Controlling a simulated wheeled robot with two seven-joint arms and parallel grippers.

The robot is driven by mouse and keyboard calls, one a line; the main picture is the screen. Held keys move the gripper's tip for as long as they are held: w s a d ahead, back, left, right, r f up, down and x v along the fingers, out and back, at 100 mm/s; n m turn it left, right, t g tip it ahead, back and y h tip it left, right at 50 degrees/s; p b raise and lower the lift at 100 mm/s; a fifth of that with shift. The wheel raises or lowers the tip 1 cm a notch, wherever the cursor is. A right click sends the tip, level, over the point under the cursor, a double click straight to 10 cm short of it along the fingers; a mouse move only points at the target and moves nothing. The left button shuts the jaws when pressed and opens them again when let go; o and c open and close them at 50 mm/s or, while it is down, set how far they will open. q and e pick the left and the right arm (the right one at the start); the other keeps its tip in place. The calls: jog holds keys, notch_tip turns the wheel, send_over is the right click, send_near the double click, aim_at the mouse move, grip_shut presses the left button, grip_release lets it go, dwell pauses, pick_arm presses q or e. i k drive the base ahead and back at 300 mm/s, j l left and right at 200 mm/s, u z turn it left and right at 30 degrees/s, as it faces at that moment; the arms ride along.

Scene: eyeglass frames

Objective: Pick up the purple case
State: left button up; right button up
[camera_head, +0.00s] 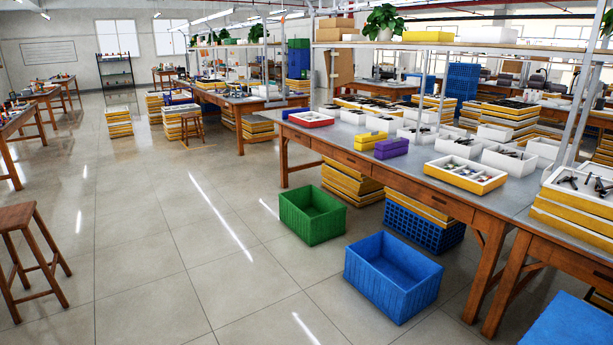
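A small purple case (391,148) lies on the near edge of the long grey-topped workbench (430,172), right of the middle of the head view. It is closed and box-shaped. A yellow case (370,139) lies just to its left, close to it. A second purple thing (290,113) sits farther back at the left end of the same bench, and another small purple thing (180,99) is on the bench behind. Neither of my grippers shows in the head view.
White trays (466,174) stand right of the purple case. On the floor before the bench are an open green crate (312,230) and an open blue crate (393,292). A wooden stool (22,218) stands at the left. The tiled floor between is clear.

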aim_at(390, 148)
jog(key=i, duration=2.65)
jog(key=i+z, duration=0.1)
jog(key=i, duration=0.4)
jog(key=i+j+z, duration=0.1)
jog(key=i, duration=0.4)
jog(key=i+j+z, duration=0.1)
jog(key=i, duration=0.35)
jog(key=i+j+z, duration=0.1)
jog(key=i, duration=0.4)
